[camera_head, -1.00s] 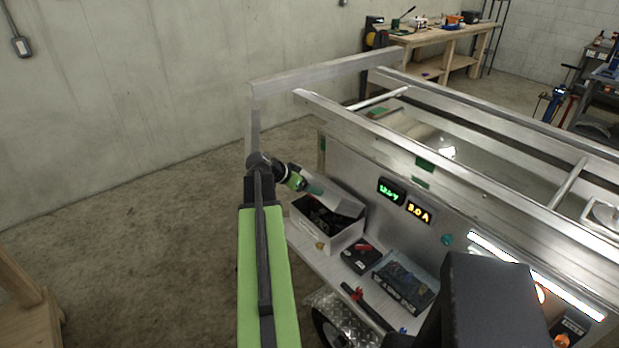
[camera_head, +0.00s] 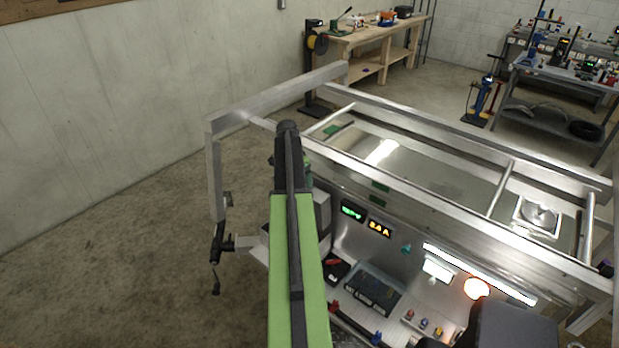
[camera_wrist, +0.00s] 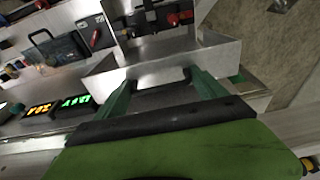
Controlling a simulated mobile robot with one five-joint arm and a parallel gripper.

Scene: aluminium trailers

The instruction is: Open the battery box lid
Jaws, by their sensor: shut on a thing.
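The battery box (camera_wrist: 112,22) is a light metal box at the top of the wrist view, with a dark battery (camera_wrist: 148,18) and red terminals showing inside. Its metal lid (camera_wrist: 165,52) is raised from the box and lies across the middle of the wrist view. My gripper (camera_wrist: 160,78) has its two green fingers at the lid's near edge and is shut on it. In the head view, the lid (camera_head: 323,208) stands up just right of my arm. My arm hides the gripper and most of the box there.
The trailer frame rail (camera_head: 400,185) runs close behind the lid. Lit displays (camera_head: 366,220) are on the panel to the right. A dark flat case (camera_head: 366,291) lies on the shelf. The floor at left is open.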

